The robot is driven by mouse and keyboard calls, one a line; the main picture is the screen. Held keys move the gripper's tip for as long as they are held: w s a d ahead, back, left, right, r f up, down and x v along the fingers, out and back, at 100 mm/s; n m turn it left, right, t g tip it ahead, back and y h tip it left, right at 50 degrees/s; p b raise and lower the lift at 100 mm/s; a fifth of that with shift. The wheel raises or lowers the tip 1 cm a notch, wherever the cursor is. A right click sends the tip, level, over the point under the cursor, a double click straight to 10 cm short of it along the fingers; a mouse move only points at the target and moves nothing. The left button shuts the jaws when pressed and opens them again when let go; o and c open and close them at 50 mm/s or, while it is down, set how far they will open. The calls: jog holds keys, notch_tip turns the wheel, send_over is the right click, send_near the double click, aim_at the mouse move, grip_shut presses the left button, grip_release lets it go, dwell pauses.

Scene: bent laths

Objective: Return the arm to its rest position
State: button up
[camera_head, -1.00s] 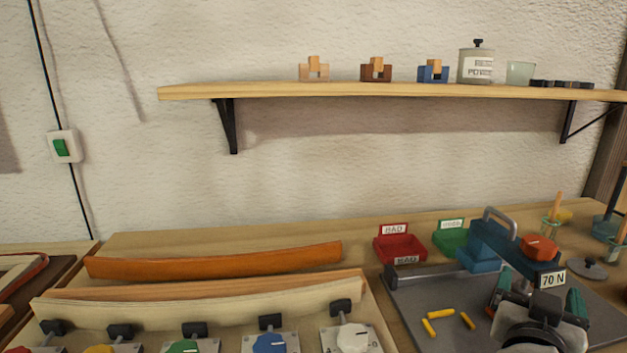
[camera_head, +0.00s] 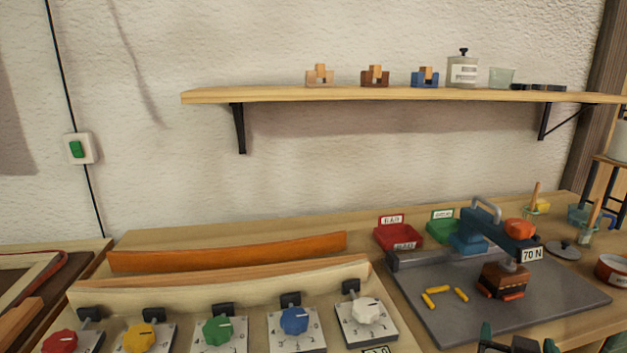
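My gripper (camera_head: 517,343) shows only in part at the bottom edge, right of centre. Its two dark green-tipped fingers stand apart with nothing seen between them, and the rest of my arm is out of view. It is in front of the grey mat (camera_head: 455,318), apart from the brown block (camera_head: 503,281) with orange pieces at its base. That block stands on the mat by the blue press (camera_head: 500,232) with the "70 N" label.
Yellow sticks (camera_head: 436,290) lie on the mat. A red tray (camera_head: 398,237) and a green tray (camera_head: 441,229) stand behind it. An orange bent lath (camera_head: 228,252) lies at left, behind several coloured knobs (camera_head: 294,321). A shelf (camera_head: 350,95) runs along the wall.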

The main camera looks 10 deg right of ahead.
jog(key=s+a+f+n+g+y+p, duration=0.35)
jog(key=s+f+g+y, duration=0.25)
jog(key=s+f, duration=0.75)
jog(key=s+a+f+n+g+y, duration=0.3)
jog(key=s+a+f, duration=0.3)
jog(key=s, duration=0.5)
notch_tip(320, 180, down, 3)
jog(key=shift+a+r+g+y+p, duration=0.2)
jog(key=shift+g+y+p, duration=0.1)
jog(key=shift+g+y, duration=0.15)
jog(key=shift+s+n, duration=0.1)
jog(key=shift+n, duration=0.15)
